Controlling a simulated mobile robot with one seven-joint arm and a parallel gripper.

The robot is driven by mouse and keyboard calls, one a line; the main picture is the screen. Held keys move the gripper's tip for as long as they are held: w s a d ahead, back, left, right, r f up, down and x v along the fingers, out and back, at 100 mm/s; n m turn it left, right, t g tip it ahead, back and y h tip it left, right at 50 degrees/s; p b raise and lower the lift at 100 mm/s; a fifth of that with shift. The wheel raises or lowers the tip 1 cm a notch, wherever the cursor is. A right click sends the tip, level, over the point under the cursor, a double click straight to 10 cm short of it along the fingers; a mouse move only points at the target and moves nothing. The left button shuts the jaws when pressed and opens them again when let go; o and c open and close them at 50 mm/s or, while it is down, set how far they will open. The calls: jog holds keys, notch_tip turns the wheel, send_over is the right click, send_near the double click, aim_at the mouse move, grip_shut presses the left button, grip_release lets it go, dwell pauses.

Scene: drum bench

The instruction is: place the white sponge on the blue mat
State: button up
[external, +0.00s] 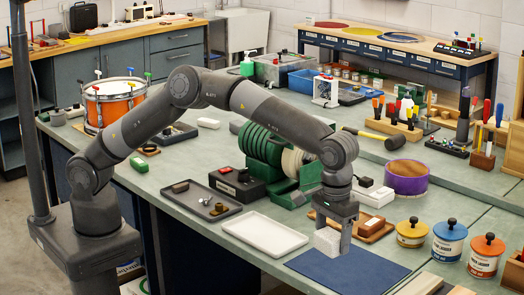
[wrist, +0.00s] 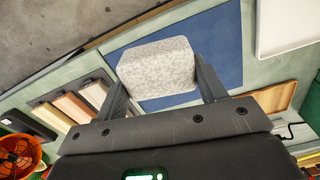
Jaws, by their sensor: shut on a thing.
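The white sponge (external: 327,240) is a pale speckled block, held between the fingers of my gripper (external: 337,236). In the wrist view the sponge (wrist: 157,66) sits between the two fingertips of my gripper (wrist: 160,78), which is shut on it. The blue mat (external: 348,270) lies flat at the front edge of the bench. In the external view the sponge is over the mat's back left part. In the wrist view the mat (wrist: 222,45) shows behind the sponge. I cannot tell exactly how high the sponge is above the mat.
A white tray (external: 264,233) lies left of the mat, with a dark tray (external: 196,202) beyond it. Paint tins (external: 411,232) stand to the right. A wooden board (external: 368,230) lies behind my gripper. The mat's front and right parts are clear.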

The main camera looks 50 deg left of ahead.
send_over(354, 268)
notch_tip(354, 268, down, 6)
jog(key=shift+r, duration=0.1)
jog(key=shift+f, duration=1.95)
jog(key=shift+f, duration=0.2)
jog(key=o, duration=1)
jog(key=shift+c, duration=0.2)
notch_tip(354, 268, up, 12)
jog(key=shift+r, duration=0.2)
